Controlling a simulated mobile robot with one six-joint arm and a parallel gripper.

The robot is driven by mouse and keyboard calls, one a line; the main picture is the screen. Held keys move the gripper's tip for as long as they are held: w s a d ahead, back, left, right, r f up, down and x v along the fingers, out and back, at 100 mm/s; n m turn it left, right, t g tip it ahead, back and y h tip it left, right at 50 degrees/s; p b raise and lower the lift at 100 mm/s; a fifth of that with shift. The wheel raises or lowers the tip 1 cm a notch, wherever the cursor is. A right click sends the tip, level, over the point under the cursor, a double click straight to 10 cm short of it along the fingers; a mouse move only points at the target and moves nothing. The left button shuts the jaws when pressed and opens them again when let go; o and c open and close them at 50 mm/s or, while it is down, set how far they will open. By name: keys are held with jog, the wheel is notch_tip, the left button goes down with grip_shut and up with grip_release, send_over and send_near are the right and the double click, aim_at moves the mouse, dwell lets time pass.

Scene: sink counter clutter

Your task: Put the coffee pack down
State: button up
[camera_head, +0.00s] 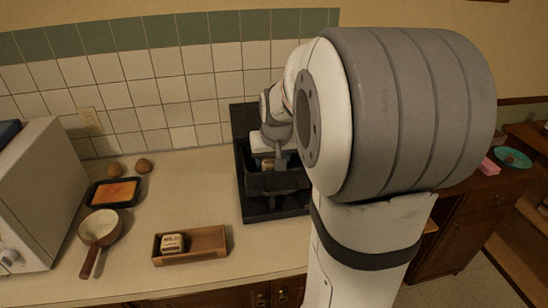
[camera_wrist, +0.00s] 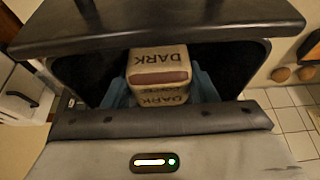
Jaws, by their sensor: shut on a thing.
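The coffee pack (camera_wrist: 158,68), a tan block with a brown band and the word DARK, is between the blue fingers of my gripper (camera_wrist: 160,88) in the wrist view. My gripper is shut on it. In the head view my gripper (camera_head: 273,165) is inside the outline of a black open-fronted unit (camera_head: 275,205) on the counter. My arm hides much of that area. I cannot tell whether the pack touches a surface below it.
A wooden tray (camera_head: 210,245) with a small cream item (camera_head: 172,243) lies left of the black unit. A saucepan (camera_head: 98,228), a dark baking dish (camera_head: 93,203), two brown round items (camera_head: 143,166) and a white appliance (camera_head: 35,195) stand farther left. The counter between is clear.

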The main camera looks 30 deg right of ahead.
jog(key=shift+f, duration=0.1)
jog(key=shift+f, duration=0.15)
jog(key=o, duration=1)
jog(key=shift+c, duration=0.2)
jog(key=shift+s+r, duration=0.15)
jog(key=shift+r, duration=0.4)
jog(key=b+v, duration=0.2)
jog(key=v, duration=0.9)
jog(key=s+a+f+n, duration=0.1)
jog(key=s+a+f, duration=0.4)
jog(key=s, duration=0.3)
jog(key=s+a+f+n+y, duration=0.1)
jog(key=s+a+f+n, duration=0.1)
jog(key=s+a+f, duration=0.4)
jog(key=shift+s+a+f+g, duration=0.3)
jog(key=shift+s+a+g, duration=0.1)
jog(key=shift+s+a, duration=0.5)
